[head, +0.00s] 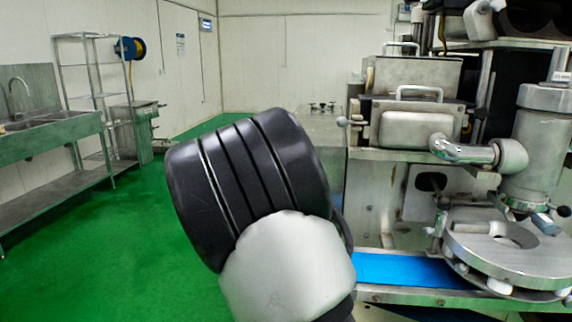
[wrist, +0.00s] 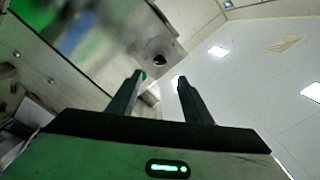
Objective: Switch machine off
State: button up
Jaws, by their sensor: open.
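The encrusting machine (head: 420,110) fills the right side of the head view, with metal housings, a vertical cylinder and a round plate. My arm's dark, ribbed link stands in front of its left part and hides some of it. My gripper (wrist: 160,82) shows in the wrist view with its two dark fingers apart and nothing held between them. Beyond the fingertips is a grey metal panel (wrist: 168,48) with a dark round spot (wrist: 159,60). A small green spot (wrist: 143,76) shows at the left fingertip; I cannot tell whether it is a button.
A blue conveyor belt (head: 410,270) runs low along the machine beside the round plate (head: 510,260). A steel sink bench (head: 50,135) and a wire shelf (head: 92,70) stand at the left wall. The green floor (head: 110,240) between is clear.

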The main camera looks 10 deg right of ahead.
jog(key=b+x, duration=0.1)
jog(key=x, duration=1)
jog(key=shift+w, duration=0.3)
jog(key=shift+d, duration=0.1)
jog(key=shift+c, duration=0.4)
jog(key=shift+f, duration=0.1)
jog(key=c, duration=1)
jog(key=shift+n, duration=0.3)
jog(key=shift+n+p, duration=3.45)
jog(key=shift+n, duration=5.15)
